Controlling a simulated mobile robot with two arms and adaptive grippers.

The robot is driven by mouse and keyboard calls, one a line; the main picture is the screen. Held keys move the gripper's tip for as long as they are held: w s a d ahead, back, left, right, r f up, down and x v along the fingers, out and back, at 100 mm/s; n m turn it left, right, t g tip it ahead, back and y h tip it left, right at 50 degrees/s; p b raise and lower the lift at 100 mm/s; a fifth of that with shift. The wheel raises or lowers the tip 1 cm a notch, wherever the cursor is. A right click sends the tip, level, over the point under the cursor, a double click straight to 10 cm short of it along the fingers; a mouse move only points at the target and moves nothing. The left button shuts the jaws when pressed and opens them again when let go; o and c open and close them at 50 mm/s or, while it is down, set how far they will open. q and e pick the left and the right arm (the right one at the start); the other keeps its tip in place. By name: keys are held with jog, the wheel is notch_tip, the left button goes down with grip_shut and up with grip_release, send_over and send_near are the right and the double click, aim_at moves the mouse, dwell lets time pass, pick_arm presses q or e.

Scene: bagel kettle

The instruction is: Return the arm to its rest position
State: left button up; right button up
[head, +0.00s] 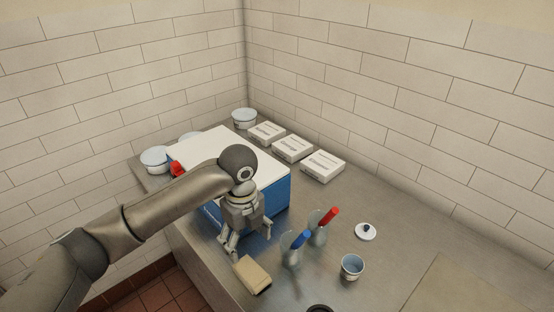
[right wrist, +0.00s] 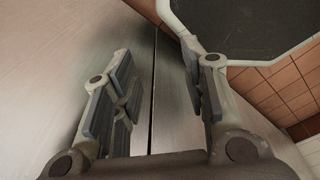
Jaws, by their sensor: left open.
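My left arm reaches in from the left in the head view. Its gripper (head: 248,243) points down with its fingers spread and nothing between them. It hangs over the counter just in front of the blue-sided box with a white top (head: 222,148). A tan block (head: 253,274) lies on the counter just below the fingers, apart from them. My right gripper shows only in the right wrist view (right wrist: 158,95). Its two fingers are apart with nothing between them. The right arm is not visible in the head view.
Two clear cups hold a blue-handled tool (head: 300,240) and a red-handled tool (head: 328,217), right of the left gripper. A small cup (head: 352,267) and a white lid (head: 366,232) lie farther right. White boxes (head: 292,149) line the back wall. A dark panel (right wrist: 240,25) shows beyond my right gripper.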

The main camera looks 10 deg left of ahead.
pick_arm(q)
jog(key=s+d+f+n+h, duration=0.1)
jog(key=s+d+f+n, duration=0.1)
jog(key=s+f+n, duration=0.1)
jog(key=s+d+f+n+t+h, duration=0.1)
jog(key=s+d+f+n, duration=0.1)
jog(key=s+d+f, duration=0.1)
jog(key=s+d+f+n+h, duration=0.1)
jog(key=s+d+f+n, duration=0.2)
jog(key=s, duration=0.2)
jog(key=shift+s+n+t, duration=0.1)
jog(key=shift+n+t, duration=0.2)
jog(key=shift+t, duration=0.1)
jog(key=s+a+f+n+t+y, duration=0.2)
jog(key=s+a+f+n+y, duration=0.1)
jog(key=s+a+n, duration=1.15)
notch_tip(320, 180, down, 31)
jog(key=s+g+b, duration=0.1)
jog(key=g+b, duration=0.1)
jog(key=b, duration=0.2)
jog(key=s+a+f+b, duration=0.2)
jog(key=s+f, duration=1.4)
jog(key=f, duration=0.1)
jog(key=shift+s+f+g, duration=0.2)
jog(key=shift+s+g, duration=0.1)
jog(key=shift+g, duration=0.1)
